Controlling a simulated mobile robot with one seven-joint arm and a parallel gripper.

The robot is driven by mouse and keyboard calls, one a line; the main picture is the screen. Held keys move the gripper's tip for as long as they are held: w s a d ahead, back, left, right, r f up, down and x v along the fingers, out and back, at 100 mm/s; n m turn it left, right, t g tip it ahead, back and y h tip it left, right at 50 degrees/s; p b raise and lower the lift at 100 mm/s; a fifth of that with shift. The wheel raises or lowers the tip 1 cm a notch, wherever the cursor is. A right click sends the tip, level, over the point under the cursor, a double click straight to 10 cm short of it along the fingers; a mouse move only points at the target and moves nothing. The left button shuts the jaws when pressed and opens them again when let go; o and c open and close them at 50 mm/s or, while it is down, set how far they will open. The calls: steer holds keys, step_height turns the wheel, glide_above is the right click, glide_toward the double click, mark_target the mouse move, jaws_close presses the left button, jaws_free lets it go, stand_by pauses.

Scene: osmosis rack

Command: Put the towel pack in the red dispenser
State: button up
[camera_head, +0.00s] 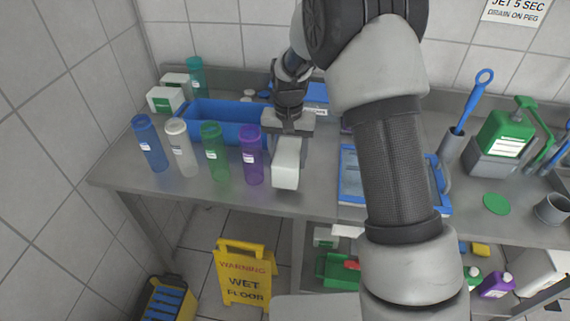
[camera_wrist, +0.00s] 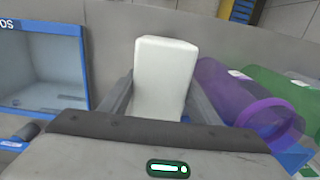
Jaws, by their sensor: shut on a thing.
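A white block-shaped pack, which looks like the towel pack (camera_head: 286,166), is held between the fingers of my gripper (camera_head: 287,140) above the steel bench, near its front edge. In the wrist view the pack (camera_wrist: 163,75) stands out from between the two fingers of my gripper (camera_wrist: 158,108), which are shut on it. I see no red dispenser in either view. My arm hides part of the bench behind and to the right of the pack.
Blue, clear, green and purple bottles (camera_head: 251,160) stand just left of the pack. A blue bin (camera_head: 222,118) is behind them. A blue-framed tray (camera_head: 350,178) lies right of the pack. A yellow wet-floor sign (camera_head: 244,273) stands on the floor below.

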steer(key=shift+f, duration=1.6)
steer(key=shift+f, duration=0.25)
steer(key=o, duration=1.2)
steer(key=shift+r, duration=0.1)
steer(key=shift+c, duration=0.2)
